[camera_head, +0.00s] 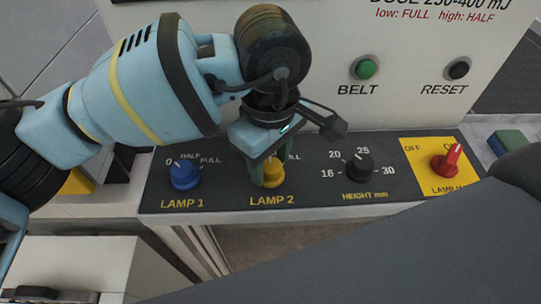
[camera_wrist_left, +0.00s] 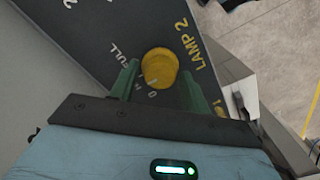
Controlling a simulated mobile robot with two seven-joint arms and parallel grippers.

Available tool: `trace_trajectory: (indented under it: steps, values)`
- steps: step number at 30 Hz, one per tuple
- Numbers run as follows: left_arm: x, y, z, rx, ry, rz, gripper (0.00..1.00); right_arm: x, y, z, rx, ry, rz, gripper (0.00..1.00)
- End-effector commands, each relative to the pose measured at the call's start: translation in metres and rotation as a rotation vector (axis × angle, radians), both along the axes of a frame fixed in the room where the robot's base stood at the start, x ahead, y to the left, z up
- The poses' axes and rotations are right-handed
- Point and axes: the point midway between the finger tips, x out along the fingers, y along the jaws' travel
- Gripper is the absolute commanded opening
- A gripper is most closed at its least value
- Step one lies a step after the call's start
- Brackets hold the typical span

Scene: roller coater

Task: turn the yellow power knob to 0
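The yellow power knob (camera_head: 271,172), above the LAMP 2 label, sits on the dark control panel, partly hidden behind my left gripper (camera_head: 262,178). In the left wrist view the yellow knob (camera_wrist_left: 160,67) shows between the green fingertips of my left gripper (camera_wrist_left: 160,72). One finger is on each side of it, with small gaps that look open. The 0 mark and part of the HALF mark show near the finger side of the knob, and FULL lies further left. My right gripper is not in view.
A blue LAMP 1 knob (camera_head: 184,174) stands left of the yellow one. A black height knob (camera_head: 358,166) and a red switch (camera_head: 446,162) are to the right. Green BELT (camera_head: 364,67) and black RESET (camera_head: 457,68) buttons are on the wall above.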

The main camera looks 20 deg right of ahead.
Motion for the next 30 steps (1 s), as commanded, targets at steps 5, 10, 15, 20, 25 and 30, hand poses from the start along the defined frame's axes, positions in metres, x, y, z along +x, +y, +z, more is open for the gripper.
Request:
trace_trajectory:
  steps: [5,10,15,20,25,30]
  values:
    - [0.000,0.000,0.000,0.000,0.000,0.000,0.23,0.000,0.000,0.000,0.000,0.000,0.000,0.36]
    - [0.000,0.000,0.000,0.000,0.000,0.002,0.12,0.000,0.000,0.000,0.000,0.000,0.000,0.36]
    - [0.000,0.000,0.001,0.000,-0.001,0.026,0.12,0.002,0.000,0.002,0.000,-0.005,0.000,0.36]
    - [0.000,0.000,0.002,0.001,-0.003,0.094,0.12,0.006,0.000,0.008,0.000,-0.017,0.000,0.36]
    - [0.000,0.000,0.003,0.002,-0.003,0.217,0.12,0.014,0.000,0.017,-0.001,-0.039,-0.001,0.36]
    - [0.000,0.000,0.004,0.000,-0.005,0.365,0.12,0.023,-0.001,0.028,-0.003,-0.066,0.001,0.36]
